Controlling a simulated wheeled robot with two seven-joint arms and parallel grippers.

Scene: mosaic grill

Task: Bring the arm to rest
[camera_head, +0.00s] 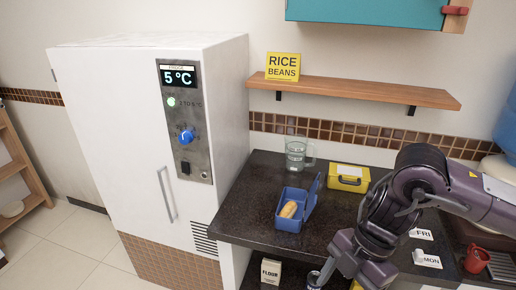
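My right arm (420,180) comes in from the right and bends down over the front of the dark counter (250,215). Its wrist (350,252) is near the counter's front edge. The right gripper (322,274) is low at the bottom edge of the view, partly cut off. Whether its fingers are open or shut does not show. My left arm and gripper are not in view.
An open blue lunchbox (290,221) with a bread-like item (288,210), a glass jug (297,154) and a yellow box (348,178) stand on the counter. FRI (421,234) and MON (427,259) labels and a red mug (476,259) are right. A white fridge (110,130) stands left.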

